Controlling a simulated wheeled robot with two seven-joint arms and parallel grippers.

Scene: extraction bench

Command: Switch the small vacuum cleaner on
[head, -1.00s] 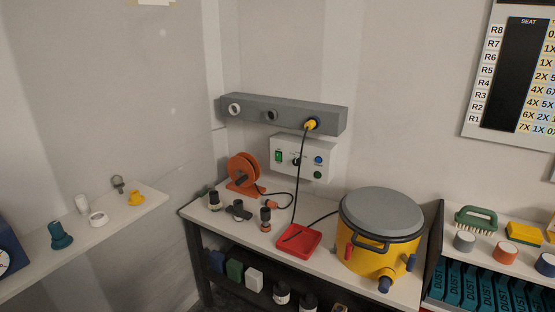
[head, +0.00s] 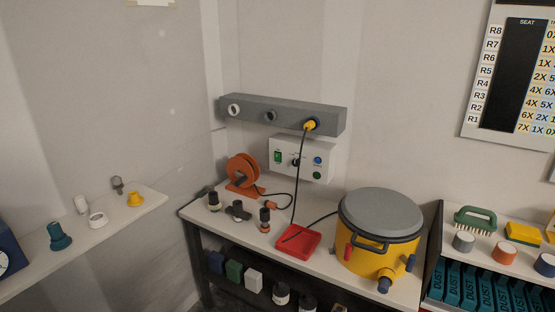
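The small vacuum cleaner (head: 370,249) is a yellow drum with a grey lid (head: 381,214), a black handle, a red latch on its left and a blue one on its right. It stands at the right end of the bench. A dark cable runs from it towards a red tray-like piece (head: 299,242). Another dark cable rises from there to a yellow plug (head: 310,125) in the right socket of the grey wall rail. A white control box (head: 301,160) with a green switch (head: 278,156), a black knob (head: 296,161), and blue and green buttons hangs below the rail. Neither gripper is in view.
An orange cable reel (head: 243,170) and several dark fittings (head: 238,210) stand on the bench's left part. A left shelf (head: 120,222) holds small fittings. A right shelf holds a green brush (head: 476,218) and coloured rolls. Some bare bench top lies between the fittings and the red piece.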

